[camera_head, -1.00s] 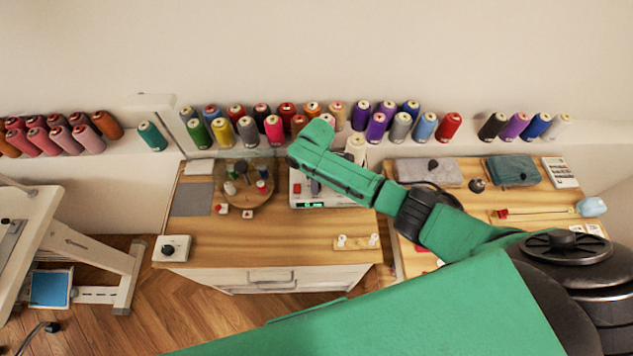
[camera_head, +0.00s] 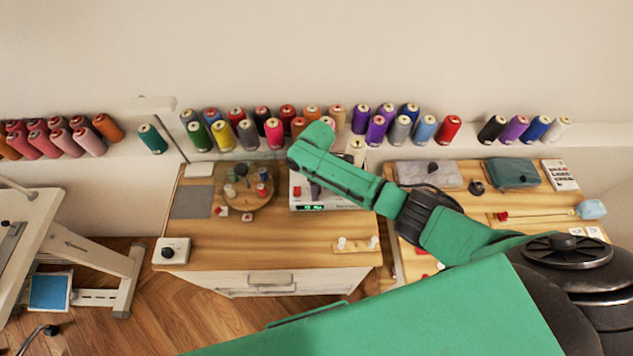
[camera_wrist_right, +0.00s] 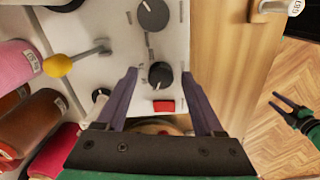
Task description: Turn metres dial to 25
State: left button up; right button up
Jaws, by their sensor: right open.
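A white machine (camera_head: 340,205) with a lit green display (camera_head: 311,207) stands at the back of the left wooden table. In the right wrist view, its panel (camera_wrist_right: 130,20) carries two black dials. One dial (camera_wrist_right: 160,74) lies between the open fingers of my right gripper (camera_wrist_right: 159,78), with a gap showing on both sides. The other dial (camera_wrist_right: 153,14) is farther off, at the top. I cannot tell their labels or the display's number. In the head view, my right forearm hides part of the machine. My left gripper (camera_wrist_right: 284,108) shows small at the right edge, fingers apart and empty.
A red button (camera_wrist_right: 164,106) sits beside the nearer dial, and a lever with a yellow ball (camera_wrist_right: 58,64) stands left of it. Thread cones (camera_head: 273,132) line the shelf behind. A round wooden stand (camera_head: 248,190) with spools is left of the machine. The table front is mostly clear.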

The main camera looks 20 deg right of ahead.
notch_tip(320, 180, up, 15)
jog(key=b, duration=0.2)
jog(key=shift+f, duration=0.2)
jog(key=shift+f, duration=0.1)
